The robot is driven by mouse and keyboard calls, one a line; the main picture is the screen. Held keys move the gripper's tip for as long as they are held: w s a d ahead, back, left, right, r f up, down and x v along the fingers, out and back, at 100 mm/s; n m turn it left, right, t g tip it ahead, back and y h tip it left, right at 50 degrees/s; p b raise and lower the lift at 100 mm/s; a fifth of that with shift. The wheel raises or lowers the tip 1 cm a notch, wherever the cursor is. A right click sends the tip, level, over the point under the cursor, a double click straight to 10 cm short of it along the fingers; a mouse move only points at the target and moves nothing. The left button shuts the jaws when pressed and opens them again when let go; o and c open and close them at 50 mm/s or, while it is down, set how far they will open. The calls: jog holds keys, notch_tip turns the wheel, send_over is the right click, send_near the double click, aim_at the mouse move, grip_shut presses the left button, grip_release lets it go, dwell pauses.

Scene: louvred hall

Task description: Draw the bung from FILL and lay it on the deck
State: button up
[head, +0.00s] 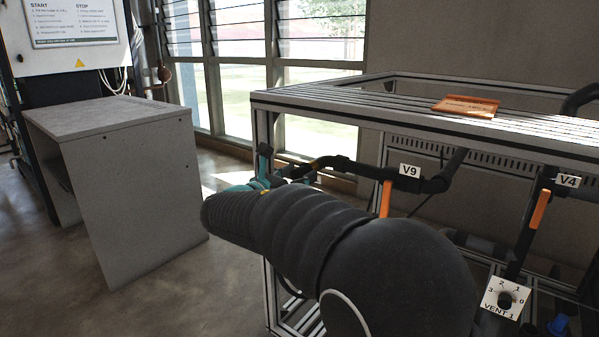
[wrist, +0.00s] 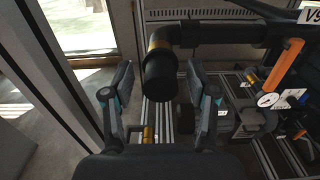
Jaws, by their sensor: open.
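In the wrist view a black cylindrical plug (wrist: 160,78) hangs at the end of a dark elbowed pipe, below a brass-coloured collar (wrist: 160,43). It may be the bung, but no FILL label is legible. My gripper (wrist: 161,88) is open, with one finger to each side of the plug and clear space beside it. In the head view my arm hides most of my gripper (head: 258,184); only teal and dark parts show by the frame's left end. The slatted deck (head: 350,106) tops the metal frame and carries an orange tray (head: 466,107).
A VENT 1 dial (head: 505,299) is low at right. A grey bench (head: 140,165) stands at left. Much of the deck is bare.

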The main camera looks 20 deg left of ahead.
jog(key=shift+w, duration=0.1)
dwell(0.7)
grip_shut()
